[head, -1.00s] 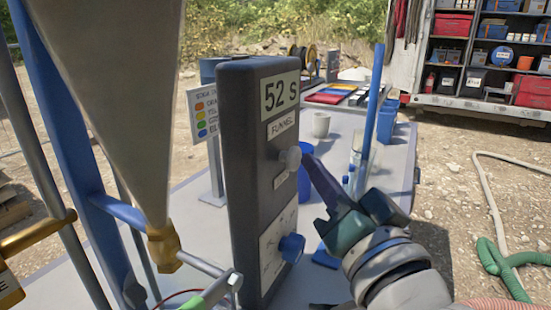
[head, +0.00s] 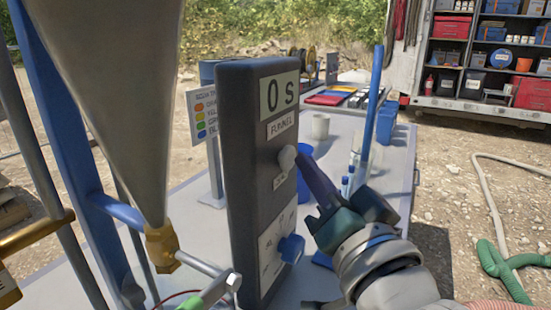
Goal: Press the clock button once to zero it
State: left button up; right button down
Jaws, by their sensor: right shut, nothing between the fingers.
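The clock is a dark upright box (head: 240,180) on the table, with a display (head: 279,95) reading "0 S" above a "FUNNEL" label. Its round grey button (head: 287,158) sticks out of the front face below that label. A blue knob (head: 291,248) sits lower on the same face. My right gripper (head: 303,156) is shut and empty, its fingertips at the button's right edge; I cannot tell whether they touch it. My left gripper is not in view.
A metal funnel (head: 105,90) with a brass tip hangs at the left on a blue frame. A white cup (head: 320,126), a blue container and a tall blue rod (head: 374,95) stand behind my right gripper. A hose lies on the gravel at right.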

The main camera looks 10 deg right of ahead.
jog(key=shift+s+d+p, duration=0.55)
jog(key=shift+s+d, duration=0.05)
jog(key=shift+d, duration=0.2)
jog(key=shift+d, duration=0.1)
jog(key=shift+s+d+p, duration=0.55)
jog(key=shift+s+d, duration=0.15)
jog(key=shift+d, duration=0.3)
jog(key=shift+s+d+p, duration=0.5)
jog(key=shift+s+d, duration=0.2)
jog(key=shift+d, duration=0.3)
